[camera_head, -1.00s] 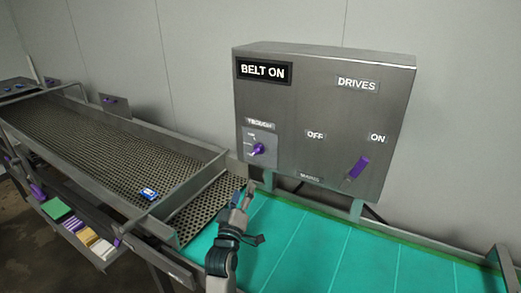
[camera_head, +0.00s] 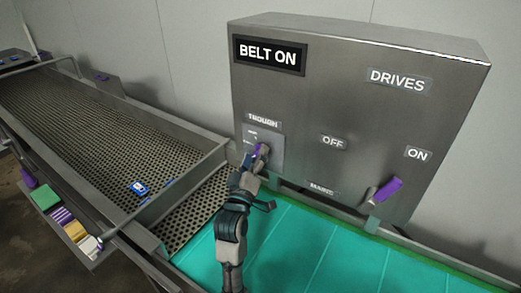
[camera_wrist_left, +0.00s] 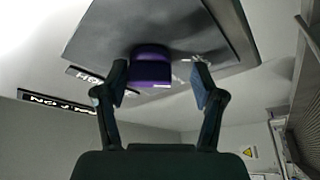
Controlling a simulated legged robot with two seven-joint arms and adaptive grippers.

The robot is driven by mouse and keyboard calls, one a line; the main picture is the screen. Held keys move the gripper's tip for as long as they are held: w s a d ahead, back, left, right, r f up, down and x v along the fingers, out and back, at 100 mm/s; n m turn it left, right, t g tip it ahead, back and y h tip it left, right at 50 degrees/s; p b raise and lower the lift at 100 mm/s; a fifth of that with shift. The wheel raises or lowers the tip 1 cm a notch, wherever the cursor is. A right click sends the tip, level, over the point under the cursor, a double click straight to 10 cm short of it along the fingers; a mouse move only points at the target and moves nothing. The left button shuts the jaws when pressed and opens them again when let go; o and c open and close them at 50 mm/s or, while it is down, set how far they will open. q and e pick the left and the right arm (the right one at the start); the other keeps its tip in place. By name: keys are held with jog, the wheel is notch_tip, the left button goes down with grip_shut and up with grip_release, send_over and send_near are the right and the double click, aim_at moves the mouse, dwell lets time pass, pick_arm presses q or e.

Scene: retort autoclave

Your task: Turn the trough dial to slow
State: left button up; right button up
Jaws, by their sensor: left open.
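The purple trough dial (camera_head: 262,150) sits on a small plate under the TROUGH label (camera_head: 263,120), low on the left of the grey control box (camera_head: 350,105). My left gripper (camera_head: 255,158) is right at the dial and partly covers it and the plate's markings. In the left wrist view the dial (camera_wrist_left: 150,68) shows between the open fingers of the left gripper (camera_wrist_left: 158,85), nearer the left finger. Whether a finger touches it I cannot tell. My right gripper is not in view.
A purple drives lever (camera_head: 382,192) stands out at the box's lower right, between MAINS and ON labels. A teal belt (camera_head: 310,250) runs below the box. A perforated trough (camera_head: 90,130) at left holds a blue item (camera_head: 138,188). A tray of coloured packs (camera_head: 70,228) is lower left.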

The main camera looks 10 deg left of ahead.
pick_arm(q)
jog(key=shift+a, duration=0.15)
jog(key=shift+s+r, duration=0.15)
jog(key=shift+s, duration=0.25)
jog(key=shift+d+r, duration=0.1)
jog(key=shift+d, duration=0.5)
jog(key=c, duration=0.7)
jog(key=shift+w+d, duration=0.1)
jog(key=shift+d, duration=0.05)
jog(key=c, duration=0.4)
jog(key=shift+w+a+m+h+p, duration=0.25)
jog(key=shift+m+h, duration=0.9)
jog(key=shift+m, duration=1.15)
jog(key=shift+s+a+m+h+p, duration=0.1)
jog(key=shift+s+m+h+p, duration=0.15)
jog(key=shift+m+h, duration=1.5)
jog(key=shift+w+a+m+h+p, duration=0.15)
jog(key=shift+m+h+p, duration=0.35)
jog(key=shift+m, duration=2.35)
jog(key=shift+c, duration=0.2)
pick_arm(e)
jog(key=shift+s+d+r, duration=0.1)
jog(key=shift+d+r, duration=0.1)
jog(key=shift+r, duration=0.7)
pick_arm(q)
jog(key=shift+m, duration=0.3)
